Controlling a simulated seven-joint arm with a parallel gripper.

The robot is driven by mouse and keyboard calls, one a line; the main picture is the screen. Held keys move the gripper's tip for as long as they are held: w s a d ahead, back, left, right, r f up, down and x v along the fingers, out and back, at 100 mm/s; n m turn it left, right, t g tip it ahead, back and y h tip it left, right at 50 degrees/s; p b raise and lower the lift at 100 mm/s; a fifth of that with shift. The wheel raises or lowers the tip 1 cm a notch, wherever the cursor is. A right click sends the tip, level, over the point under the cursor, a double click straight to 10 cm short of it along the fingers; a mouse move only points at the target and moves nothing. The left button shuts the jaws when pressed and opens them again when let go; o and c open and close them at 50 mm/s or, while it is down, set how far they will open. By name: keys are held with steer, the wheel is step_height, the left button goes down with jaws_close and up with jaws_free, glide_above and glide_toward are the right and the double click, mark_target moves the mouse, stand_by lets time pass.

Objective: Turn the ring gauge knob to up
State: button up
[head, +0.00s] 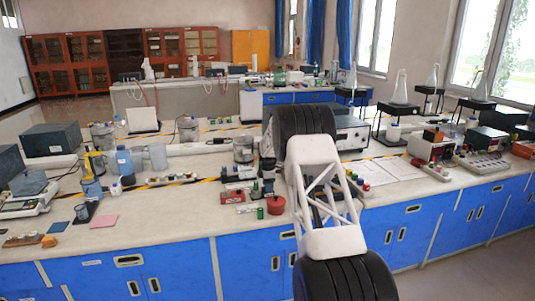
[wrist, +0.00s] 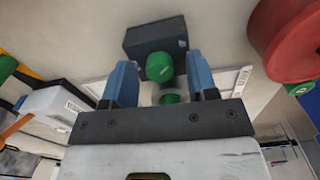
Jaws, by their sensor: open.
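My gripper (wrist: 160,62) shows in the wrist view with its two blue fingers apart. A green round knob (wrist: 160,67) on a dark box (wrist: 155,37) lies in the gap between the fingertips, with space on both sides. I see no clear contact. A second green piece (wrist: 169,98) shows lower in the gap, close to the gripper's palm. No label or pointer marks which part is the ring gauge knob, and I cannot tell which way the knob points. In the head view my arm hides the gripper.
A large red round part (wrist: 285,40) is close to the right finger in the wrist view. A white labelled block (wrist: 55,103) lies at the left. In the head view the bench holds a red cylinder (head: 275,205), a beaker (head: 243,149) and papers (head: 400,167).

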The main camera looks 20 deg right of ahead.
steer(key=n, duration=0.5)
step_height(320, 180, up, 8)
steer(key=shift+s+r, duration=0.15)
steer(key=shift+r, duration=0.05)
steer(key=s+a+r+m, duration=0.2)
steer(key=s+r+m, duration=0.1)
steer(key=s+r, duration=0.5)
steer(key=s+a+r+m, duration=0.2)
steer(key=s+r, duration=0.6)
steer(key=s, duration=0.1)
steer(key=shift+a+r+m+t, duration=0.35)
steer(key=shift+a+m+t, duration=0.05)
stand_by(0.7)
steer(key=shift+s, duration=0.15)
